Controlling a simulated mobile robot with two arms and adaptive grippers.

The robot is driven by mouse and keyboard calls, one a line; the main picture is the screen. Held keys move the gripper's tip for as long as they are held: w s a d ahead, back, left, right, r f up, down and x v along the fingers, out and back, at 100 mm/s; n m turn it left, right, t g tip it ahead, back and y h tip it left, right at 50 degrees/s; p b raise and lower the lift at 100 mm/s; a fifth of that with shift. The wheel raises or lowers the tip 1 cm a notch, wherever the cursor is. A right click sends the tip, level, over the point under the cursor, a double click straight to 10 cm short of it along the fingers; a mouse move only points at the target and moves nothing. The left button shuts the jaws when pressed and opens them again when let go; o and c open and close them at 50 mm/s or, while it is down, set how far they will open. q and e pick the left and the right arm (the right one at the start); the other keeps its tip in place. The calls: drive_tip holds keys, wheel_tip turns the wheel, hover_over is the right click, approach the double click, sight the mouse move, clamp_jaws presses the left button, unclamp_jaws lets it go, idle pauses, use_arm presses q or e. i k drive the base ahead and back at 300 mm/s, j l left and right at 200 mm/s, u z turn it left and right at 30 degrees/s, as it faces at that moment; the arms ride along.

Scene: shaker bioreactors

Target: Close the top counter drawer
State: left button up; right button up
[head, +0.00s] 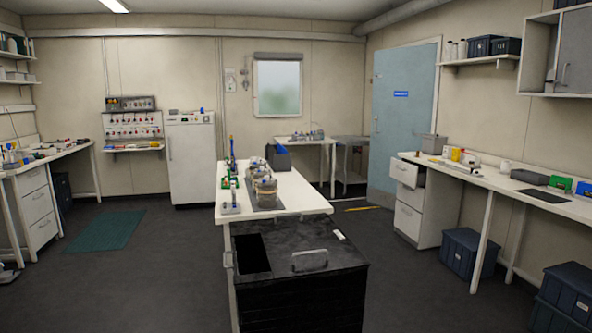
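The top counter drawer (403,175) is in the white drawer unit under the right-hand counter (482,178). It is pulled out to the left, and its front stands clear of the unit. A gap shows behind its front. The lower drawer (408,221) of the same unit looks shut. Neither of my grippers is in view.
A central bench (305,200) holds lab items. A black box (300,300) with a grey handle stands at its near end. Dark blue bins (461,252) sit under the right counter. Open floor (400,285) lies between the bench and that counter.

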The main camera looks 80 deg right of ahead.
sight(413, 175)
drive_tip(key=z, duration=3.5)
drive_tip(key=i+z, duration=0.5)
drive_tip(key=i, duration=0.2)
drive_tip(key=i+z, duration=0.25)
drive_tip(key=i, duration=0.6)
drive_tip(key=i+j+z, duration=0.1)
drive_tip(key=i+z, duration=0.15)
drive_tip(key=i, duration=0.6)
drive_tip(key=i+u, duration=0.3)
drive_tip(key=i, duration=0.25)
drive_tip(key=i+l+u, duration=0.2)
drive_tip(key=i+u, duration=0.15)
drive_tip(key=i, duration=0.25)
drive_tip(key=i+j+u, duration=0.15)
drive_tip(key=i+u, duration=0.25)
drive_tip(key=i, duration=0.3)
drive_tip(key=i+l+u, duration=0.1)
drive_tip(key=i+u, duration=0.3)
drive_tip(key=i, duration=0.3)
drive_tip(key=i+z, duration=0.1)
drive_tip(key=i, duration=0.65)
drive_tip(key=i+j+z, duration=0.1)
drive_tip(key=i, duration=0.65)
drive_tip(key=i+j, duration=0.2)
drive_tip(key=i, duration=0.5)
drive_tip(key=l+z, duration=0.05)
